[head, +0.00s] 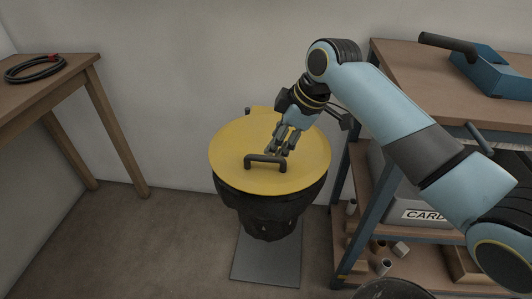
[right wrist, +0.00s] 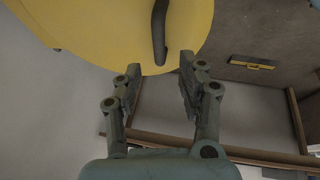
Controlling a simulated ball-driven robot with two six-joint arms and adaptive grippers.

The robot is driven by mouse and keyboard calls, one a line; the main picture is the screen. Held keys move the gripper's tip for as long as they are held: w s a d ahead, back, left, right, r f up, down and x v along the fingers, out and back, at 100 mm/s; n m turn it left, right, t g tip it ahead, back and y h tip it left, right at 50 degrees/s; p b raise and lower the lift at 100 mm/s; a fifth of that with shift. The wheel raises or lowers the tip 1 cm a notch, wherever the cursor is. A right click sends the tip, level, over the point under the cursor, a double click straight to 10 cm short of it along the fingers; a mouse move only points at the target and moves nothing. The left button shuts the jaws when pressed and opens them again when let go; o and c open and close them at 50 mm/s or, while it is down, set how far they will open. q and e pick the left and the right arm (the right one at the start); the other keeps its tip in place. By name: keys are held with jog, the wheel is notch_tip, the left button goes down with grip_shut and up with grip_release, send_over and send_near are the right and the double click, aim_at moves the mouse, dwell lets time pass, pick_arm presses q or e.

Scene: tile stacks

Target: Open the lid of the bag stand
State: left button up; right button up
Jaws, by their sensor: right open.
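The bag stand has a round yellow lid (head: 230,150) lying flat and closed over a black bag (head: 270,215). A dark bar handle (head: 266,160) stands on the front part of the lid. My right gripper (head: 271,150) is above the lid, just behind the handle in the head view. In the right wrist view, the lid (right wrist: 100,30) fills the top and the handle (right wrist: 159,35) lies ahead of the gap between the open, empty fingers (right wrist: 158,68). I cannot tell whether a finger touches the lid. My left gripper is not in view.
A wooden table (head: 50,80) with a coiled black cable (head: 35,68) stands at the left. A workbench (head: 400,62) with a blue tool (head: 490,72) stands at the right, with a box marked CARD (head: 424,214) and small parts below. The floor front left is clear.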

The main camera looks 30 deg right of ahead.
aim_at(266, 157)
jog(key=b+x, duration=0.1)
jog(key=x, duration=0.4)
jog(key=shift+f, duration=0.15)
jog(key=shift+w+a+f, duration=0.1)
jog(key=shift+w+f, duration=0.2)
jog(key=shift+f, duration=0.35)
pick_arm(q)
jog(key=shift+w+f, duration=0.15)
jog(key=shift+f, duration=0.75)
pick_arm(e)
jog(key=shift+c, duration=0.5)
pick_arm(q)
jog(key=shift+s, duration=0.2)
pick_arm(e)
grip_shut()
